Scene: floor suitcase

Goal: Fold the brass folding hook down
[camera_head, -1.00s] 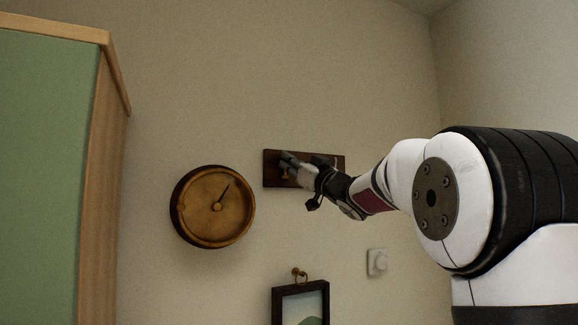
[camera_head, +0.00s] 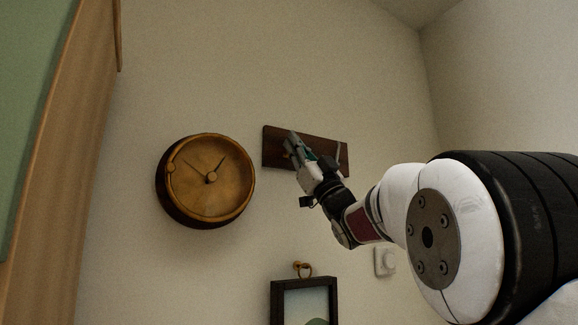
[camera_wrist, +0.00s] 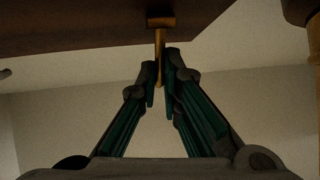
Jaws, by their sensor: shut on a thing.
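The brass folding hook (camera_wrist: 160,38) hangs from the underside of a dark wooden board (camera_wrist: 80,25) in the wrist view, its narrow arm running between my fingertips. My gripper (camera_wrist: 162,78) is shut on the hook's arm, and the fingers hide part of it. In the head view the board (camera_head: 275,146) is fixed to the wall, and my gripper (camera_head: 293,145) is in front of its left half. The hook is mostly hidden there behind my fingers.
A pale metal hook (camera_head: 339,153) is at the board's right end. A round brass clock (camera_head: 212,178) hangs to the left. A framed picture (camera_head: 276,300) and a white wall knob (camera_head: 385,262) are below. A green and wood cabinet (camera_head: 50,150) stands at far left.

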